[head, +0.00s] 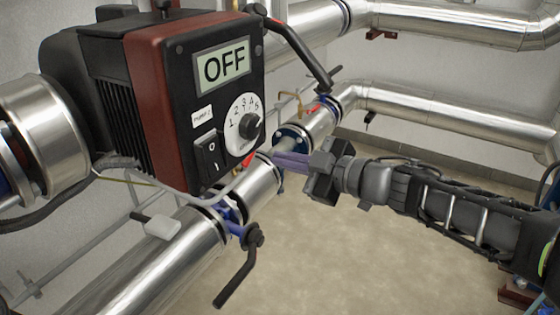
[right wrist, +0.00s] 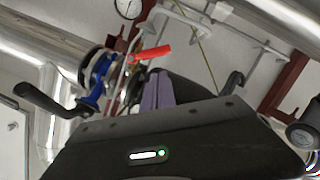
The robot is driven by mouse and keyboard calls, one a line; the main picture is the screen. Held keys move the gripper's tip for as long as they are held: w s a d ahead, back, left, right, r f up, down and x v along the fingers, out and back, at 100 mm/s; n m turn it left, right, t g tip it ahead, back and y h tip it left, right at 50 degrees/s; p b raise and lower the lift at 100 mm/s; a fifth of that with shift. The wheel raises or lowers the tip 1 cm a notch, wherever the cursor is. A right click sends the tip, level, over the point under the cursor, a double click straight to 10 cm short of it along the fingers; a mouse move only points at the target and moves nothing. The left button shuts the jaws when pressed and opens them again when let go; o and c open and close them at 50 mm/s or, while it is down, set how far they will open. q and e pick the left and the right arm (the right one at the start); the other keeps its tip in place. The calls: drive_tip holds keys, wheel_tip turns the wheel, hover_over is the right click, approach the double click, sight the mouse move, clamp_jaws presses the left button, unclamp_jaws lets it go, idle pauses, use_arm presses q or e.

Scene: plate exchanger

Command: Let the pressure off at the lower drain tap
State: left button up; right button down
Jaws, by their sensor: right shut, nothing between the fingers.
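My right gripper (head: 276,161) is shut and empty, its purple-grey fingers together beside the silver pipe run below the pump box. In the right wrist view the fingers (right wrist: 158,90) point at a red lever (right wrist: 150,53) just beyond their tips, on a small tap by a blue valve flange; I cannot tell whether they touch. In the head view a small red piece (head: 248,160) shows left of the fingertips, mostly hidden by the pump box. Another red piece (head: 313,107) sits near a brass fitting higher up the pipe. My left gripper is not in view.
The pump box (head: 224,110) reads OFF and stands close left of the gripper. Black valve handles stick out above (head: 303,55) and below (head: 240,276). In the right wrist view a gauge (right wrist: 129,7) hangs near a red bracket.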

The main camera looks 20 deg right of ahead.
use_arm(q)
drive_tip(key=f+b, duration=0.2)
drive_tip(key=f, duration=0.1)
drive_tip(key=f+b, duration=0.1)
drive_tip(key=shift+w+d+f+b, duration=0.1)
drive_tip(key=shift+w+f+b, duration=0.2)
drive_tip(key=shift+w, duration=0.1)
use_arm(e)
drive_tip(key=x, duration=0.8)
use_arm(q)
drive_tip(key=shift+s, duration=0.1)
use_arm(e)
drive_tip(key=shift+w+a+f, duration=0.1)
drive_tip(key=shift+w+f, duration=0.1)
